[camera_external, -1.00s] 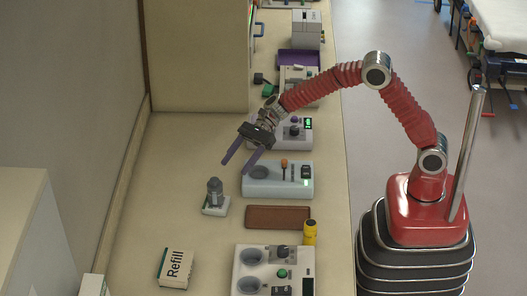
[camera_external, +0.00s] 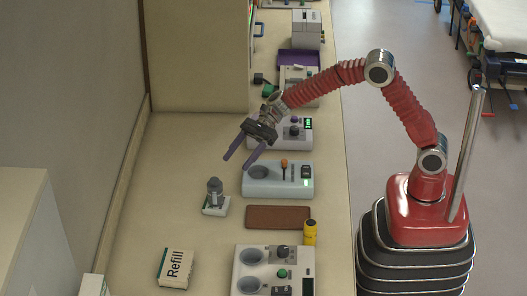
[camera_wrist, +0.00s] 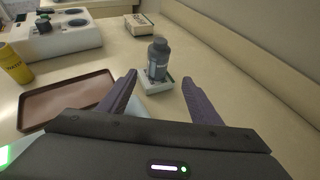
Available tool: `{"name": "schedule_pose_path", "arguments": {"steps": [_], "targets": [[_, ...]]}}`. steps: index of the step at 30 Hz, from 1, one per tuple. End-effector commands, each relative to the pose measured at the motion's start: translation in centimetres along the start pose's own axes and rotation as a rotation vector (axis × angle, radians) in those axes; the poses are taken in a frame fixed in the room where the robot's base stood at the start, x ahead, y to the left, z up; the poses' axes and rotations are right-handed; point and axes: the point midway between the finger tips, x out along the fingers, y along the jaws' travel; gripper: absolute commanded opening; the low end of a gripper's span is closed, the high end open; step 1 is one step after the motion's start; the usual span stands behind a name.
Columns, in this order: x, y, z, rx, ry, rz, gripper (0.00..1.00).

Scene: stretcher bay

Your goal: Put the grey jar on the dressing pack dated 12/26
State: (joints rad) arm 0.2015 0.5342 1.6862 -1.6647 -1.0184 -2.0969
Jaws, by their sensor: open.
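The grey jar (camera_external: 214,190) stands upright on a small white-sided pack (camera_external: 216,208) on the counter. In the wrist view the jar (camera_wrist: 158,59) has a dark lid and a label too small to read, and the pack (camera_wrist: 152,85) shows under it. My gripper (camera_external: 236,164) is open and empty, above and behind the jar in the external view. In the wrist view its two fingers (camera_wrist: 159,77) point toward the jar, one to each side, apart from it. No date 12/26 can be read on any pack.
A thick white block marked "Refill" (camera_external: 175,267) lies nearer the camera on the counter. A brown tray (camera_external: 278,217), a yellow container (camera_external: 310,232) and grey devices (camera_external: 277,180) line the right side. The counter left of the jar is clear.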

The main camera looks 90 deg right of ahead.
Motion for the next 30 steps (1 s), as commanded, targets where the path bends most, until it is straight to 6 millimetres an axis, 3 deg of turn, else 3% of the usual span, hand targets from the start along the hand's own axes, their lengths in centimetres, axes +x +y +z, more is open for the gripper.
{"name": "schedule_pose_path", "arguments": {"steps": [8, 16, 23, 30], "targets": [[-3.0, -2.0, 5.5, 0.271, -0.075, -0.235, 0.58], [-9.3, -3.2, 10.2, 0.724, -0.251, -0.517, 0.58], [-15.6, -2.1, 11.2, 1.142, -0.449, -0.7, 0.58], [-21.6, 1.4, 9.5, 1.602, -0.679, -0.836, 0.58]]}}
